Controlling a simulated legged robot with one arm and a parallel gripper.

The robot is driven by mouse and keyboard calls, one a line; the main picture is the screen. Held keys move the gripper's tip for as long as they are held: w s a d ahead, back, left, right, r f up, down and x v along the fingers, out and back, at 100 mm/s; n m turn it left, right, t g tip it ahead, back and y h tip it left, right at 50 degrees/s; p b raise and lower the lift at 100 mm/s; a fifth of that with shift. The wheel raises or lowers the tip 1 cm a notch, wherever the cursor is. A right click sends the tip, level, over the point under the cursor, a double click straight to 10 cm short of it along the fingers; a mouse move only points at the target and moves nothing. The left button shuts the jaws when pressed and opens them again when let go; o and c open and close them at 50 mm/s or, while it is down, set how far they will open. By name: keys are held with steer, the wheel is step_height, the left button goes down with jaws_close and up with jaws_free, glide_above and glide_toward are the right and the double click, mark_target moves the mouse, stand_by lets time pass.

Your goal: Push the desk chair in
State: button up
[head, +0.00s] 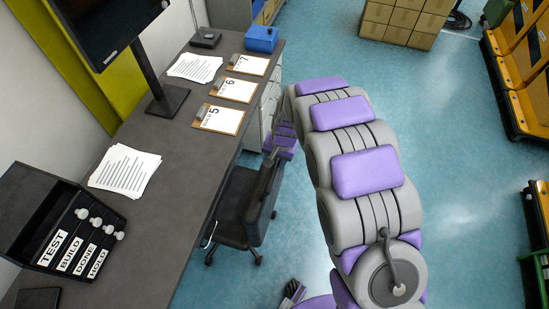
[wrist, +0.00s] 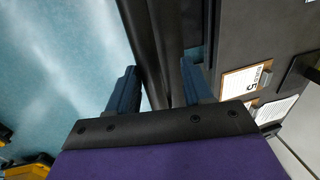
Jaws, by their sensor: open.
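The dark desk chair (head: 237,205) stands at the right edge of the grey desk (head: 165,150), its seat partly under the desktop. Its backrest (head: 261,204) is on the side away from the desk. My gripper (head: 271,158) is at the far upper end of the backrest, partly hidden and small in the head view. In the wrist view my gripper (wrist: 158,86) is open, with its two blue fingers apart. A dark bar-like part of the chair (wrist: 150,50) runs between the fingers. I cannot tell whether either finger touches it.
The desk carries a monitor (head: 105,30), papers (head: 124,171), numbered clipboards (head: 219,119), a blue box (head: 261,39) and a labelled switch box (head: 65,230). Drawers (head: 270,100) stand under its far end. Cardboard boxes (head: 400,22) are at the back.

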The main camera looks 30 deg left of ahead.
steer(key=shift+d+r, duration=0.15)
steer(key=shift+d, duration=0.1)
step_height(320, 180, up, 17)
steer(key=w+d, duration=0.1)
steer(key=d, duration=0.1)
steer(key=shift+d+p, duration=0.35)
steer(key=shift+w, duration=0.15)
stand_by(0.4)
steer(key=s+d+r+m+h+b, duration=0.1)
steer(key=s+d+r+b, duration=0.1)
steer(key=d, duration=1.1)
steer(key=s+d+r+m+b, duration=0.1)
steer(key=s+d+r+b, duration=0.15)
steer(key=d, duration=1.05)
steer(key=s+d+f+b, duration=0.1)
steer(key=s+d, duration=0.6)
steer(key=s, duration=0.3)
steer(key=s+d+f+m+g+h+b, duration=0.1)
steer(key=s+d, duration=0.7)
steer(key=s, duration=0.2)
steer(key=shift+f+m, duration=0.3)
steer(key=shift+s, duration=0.1)
